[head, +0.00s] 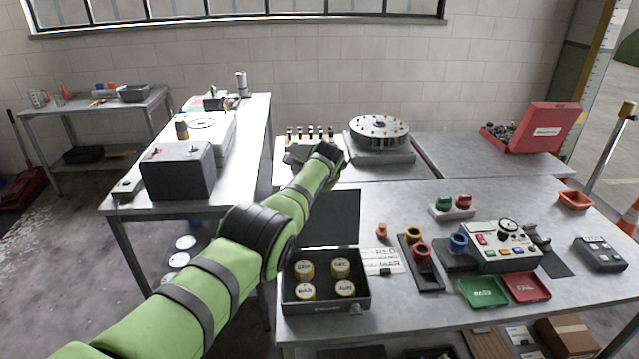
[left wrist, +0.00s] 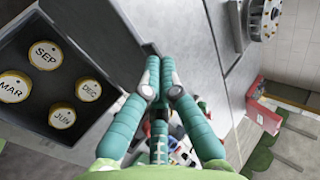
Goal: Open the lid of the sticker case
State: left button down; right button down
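The sticker case looks to be the dark open box (head: 325,306) at the near left of the front table. It holds several round yellow-rimmed rolls with month labels. A dark flat panel (head: 338,212), which looks like its opened lid, extends behind its back edge, partly hidden by my arm. In the left wrist view, the box (left wrist: 22,135) is at the left, with the dark panel (left wrist: 105,35) beside it. My left gripper (left wrist: 158,52) has its fingertips together with nothing visible between them. In the head view its fingers are hidden behind my wrist. My right gripper is not in view.
A round turntable (head: 379,130) stands at the back, and an open red case (head: 540,130) at the back right. Colored rings, a control box (head: 502,246), and green (head: 483,292) and red trays (head: 526,286) crowd the front right. The left table holds a dark box (head: 178,170).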

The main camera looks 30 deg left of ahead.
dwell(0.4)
pick_arm(q)
jog(key=c, duration=1.3)
grip_release()
jog(key=v, duration=1.2)
